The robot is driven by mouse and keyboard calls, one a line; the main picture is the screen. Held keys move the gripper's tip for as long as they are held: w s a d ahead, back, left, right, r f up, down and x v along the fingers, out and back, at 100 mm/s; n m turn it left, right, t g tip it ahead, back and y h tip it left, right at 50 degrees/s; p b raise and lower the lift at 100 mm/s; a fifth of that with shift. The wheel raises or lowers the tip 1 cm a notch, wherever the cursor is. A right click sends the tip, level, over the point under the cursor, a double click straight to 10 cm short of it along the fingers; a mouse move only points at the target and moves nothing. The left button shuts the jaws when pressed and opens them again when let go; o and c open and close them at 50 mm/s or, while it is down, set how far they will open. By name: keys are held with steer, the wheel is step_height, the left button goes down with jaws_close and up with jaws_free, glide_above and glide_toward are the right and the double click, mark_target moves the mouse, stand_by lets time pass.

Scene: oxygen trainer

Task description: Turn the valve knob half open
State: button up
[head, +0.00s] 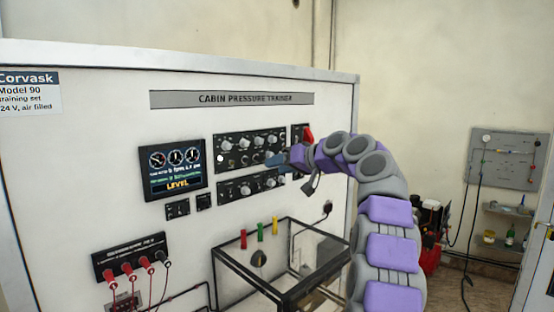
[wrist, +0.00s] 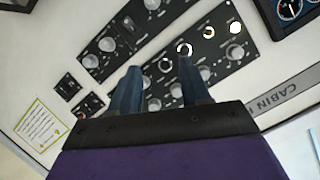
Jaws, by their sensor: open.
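Several round knobs sit on two black control panels on the white trainer board. The upper panel (head: 241,161) has two rows of knobs, and the lower panel (head: 228,190) has one. A dark knob (head: 259,258) is also seen behind the clear box, below red, yellow and green levers. I cannot tell which knob is the valve knob. My gripper (head: 281,162) is in front of the right part of the panels and hides some knobs. In the wrist view, its two blue-grey fingers (wrist: 158,76) are apart, with panel knobs (wrist: 164,66) showing between them. No hold on a knob is seen.
A lit gauge screen (head: 175,168) is left of the panels. A red switch lever (head: 308,134) is close to my gripper, at the panel's right. The clear box (head: 318,258) with a dark frame juts out below. Red plugs and cables (head: 130,268) are at lower left.

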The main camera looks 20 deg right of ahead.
steer(key=s+d+r+n+t, duration=0.1)
steer(key=d+r+n+t, duration=0.15)
steer(key=d, duration=0.55)
steer(key=n+t, duration=0.1)
steer(key=n, duration=0.3)
glide_toward(270, 155)
steer(key=d+p+x, duration=0.1)
steer(key=p+x, duration=0.4)
steer(key=x, duration=0.3)
steer(key=shift+w+f, duration=0.2)
steer(key=shift+f, duration=0.15)
steer(key=shift+d, duration=0.1)
steer(key=shift+c, duration=0.5)
jaws_close()
